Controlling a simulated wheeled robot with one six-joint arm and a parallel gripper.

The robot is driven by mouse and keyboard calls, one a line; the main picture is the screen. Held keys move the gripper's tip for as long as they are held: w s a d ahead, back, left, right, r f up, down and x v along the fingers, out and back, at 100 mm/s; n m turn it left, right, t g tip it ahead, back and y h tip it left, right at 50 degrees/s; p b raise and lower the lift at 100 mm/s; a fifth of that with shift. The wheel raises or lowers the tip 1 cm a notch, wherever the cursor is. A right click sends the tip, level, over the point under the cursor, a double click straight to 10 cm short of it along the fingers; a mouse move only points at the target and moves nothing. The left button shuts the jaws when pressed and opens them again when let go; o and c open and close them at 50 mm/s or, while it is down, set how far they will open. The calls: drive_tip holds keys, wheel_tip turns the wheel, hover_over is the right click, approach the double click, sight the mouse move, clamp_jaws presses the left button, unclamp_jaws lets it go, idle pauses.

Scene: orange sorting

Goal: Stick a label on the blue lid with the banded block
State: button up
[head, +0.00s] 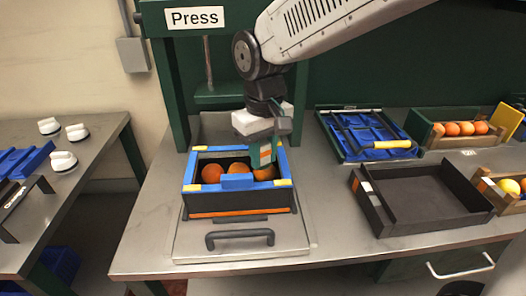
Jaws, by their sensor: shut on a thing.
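My gripper (268,128) points down over the right back part of a crate. It is shut on a green block (256,144) with an orange and white band. The block is at or just above the right side of the blue lid (210,187); I cannot tell whether they touch. The lid looks like an open blue frame with yellow corners, on top of a dark crate (240,204) with an orange strip. Several oranges (212,173) show through the opening. No separate label on the lid can be made out.
The crate stands on a metal plate with a dark handle (240,238), in front of a green press (172,80). To the right are a blue-panelled rack (345,135) with a yellow-handled tool (392,145), an empty dark tray (420,195) and orange boxes (455,141). White knobs (63,160) stand left.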

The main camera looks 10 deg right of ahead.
drive_tip(key=shift+f, duration=0.45)
idle(1.0)
drive_tip(key=shift+r, duration=3.55)
